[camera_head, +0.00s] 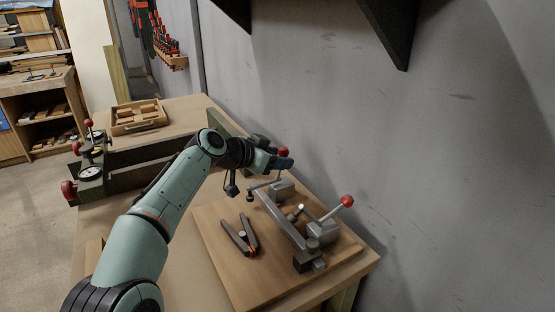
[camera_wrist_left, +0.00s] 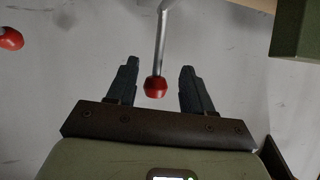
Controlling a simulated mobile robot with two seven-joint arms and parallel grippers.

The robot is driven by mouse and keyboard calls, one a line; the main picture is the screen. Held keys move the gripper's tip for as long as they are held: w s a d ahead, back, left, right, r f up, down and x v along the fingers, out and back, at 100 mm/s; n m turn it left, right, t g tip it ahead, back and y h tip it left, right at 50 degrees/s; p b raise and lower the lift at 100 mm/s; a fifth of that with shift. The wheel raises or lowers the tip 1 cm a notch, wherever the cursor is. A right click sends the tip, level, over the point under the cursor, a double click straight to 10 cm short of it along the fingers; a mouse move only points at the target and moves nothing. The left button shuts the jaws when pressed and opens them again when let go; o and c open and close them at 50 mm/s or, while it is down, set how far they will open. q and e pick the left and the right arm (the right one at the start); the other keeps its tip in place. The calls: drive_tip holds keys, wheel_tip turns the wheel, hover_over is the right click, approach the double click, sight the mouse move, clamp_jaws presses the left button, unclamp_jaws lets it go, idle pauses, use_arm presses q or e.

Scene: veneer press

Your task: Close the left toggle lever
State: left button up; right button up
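The left toggle lever's red knob (camera_head: 283,151) shows beside the tip of my left gripper (camera_head: 286,163) in the head view. In the left wrist view the red knob (camera_wrist_left: 156,88) on its metal rod (camera_wrist_left: 162,40) sits between the two dark fingers of my left gripper (camera_wrist_left: 159,75). The fingers are apart, with a gap on each side of the knob. The press's metal bar (camera_head: 278,214) lies on a wooden board (camera_head: 225,265). The right toggle lever's red knob (camera_head: 347,201) sticks up to the right on a slanted rod. My right gripper is out of view.
Dark-handled pliers (camera_head: 240,236) lie on the board, left of the bar. The grey wall (camera_head: 420,130) stands close behind the press. A wooden tray (camera_head: 138,117) and a green vise-like device (camera_head: 90,170) with red knobs are farther left on the bench.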

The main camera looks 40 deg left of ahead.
use_arm(q)
drive_tip(key=shift+w+f, duration=0.15)
drive_tip(key=shift+f, duration=0.05)
drive_tip(key=shift+d, duration=0.1)
drive_tip(key=v, duration=1.3)
drive_tip(key=shift+s+r+p, duration=0.15)
drive_tip(key=shift+s+p, duration=0.05)
drive_tip(key=shift+p, duration=0.25)
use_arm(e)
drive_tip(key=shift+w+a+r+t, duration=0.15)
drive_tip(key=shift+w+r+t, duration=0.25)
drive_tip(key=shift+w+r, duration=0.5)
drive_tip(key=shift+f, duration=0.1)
